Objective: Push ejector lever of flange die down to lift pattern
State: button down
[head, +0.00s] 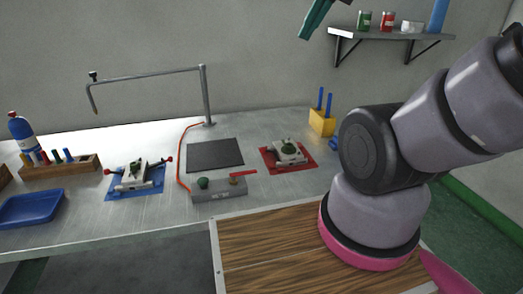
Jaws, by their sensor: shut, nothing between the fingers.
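Two small pale dies sit on the bench, each with a dark green piece on top. One die (133,176) is on a blue mat at the left and has red-knobbed levers at its sides. The other die (288,152) is on a red mat at the right, near my arm. I cannot tell from this view which is the flange die, and no ejector lever is clear on the right one. My gripper (306,36) shows only as teal fingers at the top edge, shut and empty, high above the bench and apart from both dies.
A grey block (220,193) with a green knob and red handle stands between the dies, before a dark pad (215,155). A bent metal stand (206,95) rises behind. A yellow holder (322,122) is at the back right; a shelf (390,35) hangs above. A blue tray (32,207) is far left.

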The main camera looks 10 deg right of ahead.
jog(key=w+f+m+g, duration=0.3)
jog(key=w+f+m, duration=0.15)
jog(key=w, duration=0.45)
jog(key=w+a+f+m+g+h, duration=0.1)
jog(key=w+a+f+m, duration=0.1)
jog(key=f, duration=0.7)
jog(key=w+a+f+m+g+h, duration=0.1)
jog(key=w+f+m, duration=0.3)
jog(key=f, duration=0.5)
jog(key=w+a+f+m+g+h, duration=0.1)
jog(key=w+a+f+m+g, duration=0.1)
jog(key=w+f, duration=0.4)
notch_tip(320, 180, down, 4)
jog(key=shift+w+a+r+m, duration=0.1)
jog(key=shift+w+a+m, duration=0.25)
jog(key=shift+m, duration=0.2)
